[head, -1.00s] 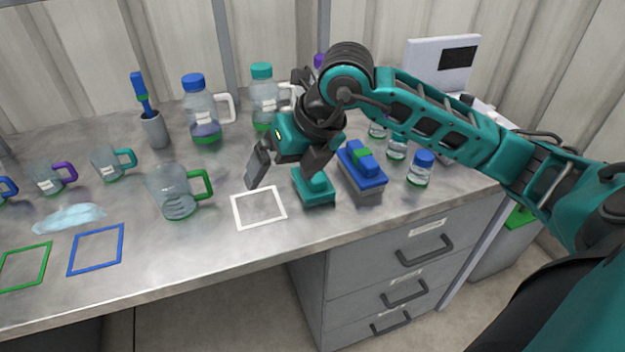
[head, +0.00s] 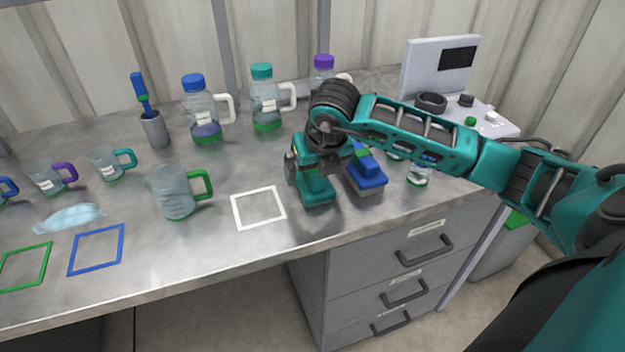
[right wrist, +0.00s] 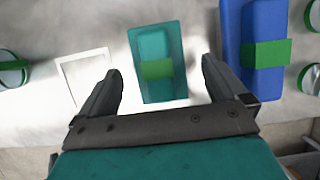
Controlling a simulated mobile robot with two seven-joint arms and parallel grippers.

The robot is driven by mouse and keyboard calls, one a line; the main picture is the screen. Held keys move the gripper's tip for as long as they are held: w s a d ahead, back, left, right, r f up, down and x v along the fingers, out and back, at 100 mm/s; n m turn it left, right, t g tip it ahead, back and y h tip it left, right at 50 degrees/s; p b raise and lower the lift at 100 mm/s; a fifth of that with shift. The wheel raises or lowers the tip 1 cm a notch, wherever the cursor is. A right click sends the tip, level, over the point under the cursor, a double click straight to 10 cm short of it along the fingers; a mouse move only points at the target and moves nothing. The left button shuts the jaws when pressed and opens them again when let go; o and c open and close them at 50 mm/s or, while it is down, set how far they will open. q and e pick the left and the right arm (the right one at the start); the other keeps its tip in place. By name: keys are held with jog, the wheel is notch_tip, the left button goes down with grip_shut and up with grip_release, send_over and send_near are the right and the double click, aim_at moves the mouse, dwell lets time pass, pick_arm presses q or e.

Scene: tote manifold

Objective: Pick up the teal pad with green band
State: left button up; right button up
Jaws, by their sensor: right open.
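The teal pad with green band (right wrist: 156,45) lies between the two open fingers of my right gripper (right wrist: 160,82) in the right wrist view. A green band crosses its raised middle part. In the head view the pad (head: 317,196) sits near the front edge of the counter, just right of the white square outline. My right gripper (head: 314,180) is over it from above and hides part of it. The wrist view shows bare space between each finger and the pad. My left gripper is not in view.
A blue pad with a green band (head: 369,179) stands close to the right. A white square outline (head: 236,210) is to the left, with a green-handled beaker (head: 172,194) beyond it. Small jars (head: 418,176) stand at the right; bottles (head: 265,105) stand at the back.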

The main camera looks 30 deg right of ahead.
aim_at(314, 171)
jog(key=x, duration=0.3)
jog(key=shift+w+f, duration=0.1)
jog(key=shift+f, duration=0.05)
jog(key=shift+a, duration=0.1)
jog(key=c, duration=1.1)
notch_tip(314, 171, up, 20)
jog(key=shift+r+p, duration=0.1)
jog(key=shift+p, duration=0.2)
jog(key=o, duration=0.5)
jog(key=shift+c, duration=0.2)
jog(key=c, duration=0.4)
